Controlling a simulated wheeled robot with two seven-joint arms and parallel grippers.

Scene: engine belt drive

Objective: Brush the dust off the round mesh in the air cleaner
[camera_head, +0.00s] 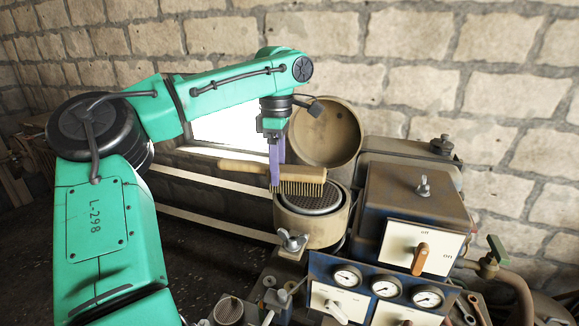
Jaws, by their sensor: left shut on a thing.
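A wooden brush (302,174) with a pale handle and dark bristles is held in my left gripper (276,182), whose purple fingers are shut on it from above. The handle points left and the bristles point down. The bristles are over the round mesh (318,202), which sits in the top of the tan cylindrical air cleaner (312,229). I cannot tell whether the bristles touch the mesh. The brush hides the mesh's back part. Any dust is too small to make out. My right gripper is not in view.
The round lid (325,135) stands open behind the air cleaner. A wing nut (292,240) sits at its front. To the right is a brown box (412,196) with a switch panel, and gauges (386,287) are below. A brick wall is behind.

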